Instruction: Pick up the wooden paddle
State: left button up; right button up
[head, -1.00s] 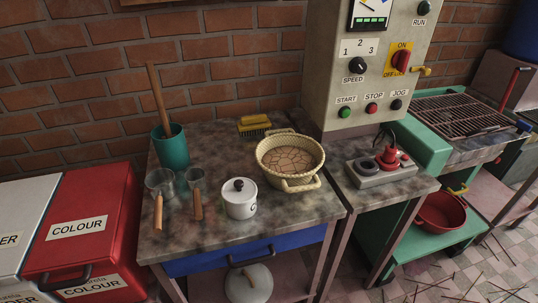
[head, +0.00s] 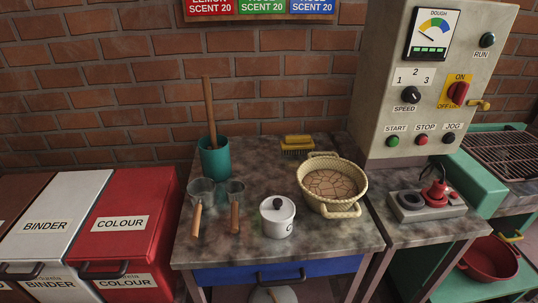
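The wooden paddle (head: 209,112) stands upright in a teal cup (head: 214,158) at the back left of the worktable (head: 257,240). Its long brown shaft rises above the rim against the brick wall. Its lower end is hidden inside the cup. Neither of my grippers shows in the head view.
On the table are two scoops (head: 202,190) (head: 235,187) with wooden handles, a white lidded pot (head: 277,222), a wicker basket (head: 312,205) and a yellow brush (head: 297,142). A red COLOUR bin (head: 140,205) and a white BINDER bin (head: 75,200) stand left. A control panel (head: 385,105) rises right.

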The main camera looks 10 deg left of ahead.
aim_at(205, 78)
jog(key=i+l+u, duration=0.35)
jog(key=l, duration=0.3)
jog(key=i+l+u, duration=0.15)
jog(key=i+l, duration=0.2)
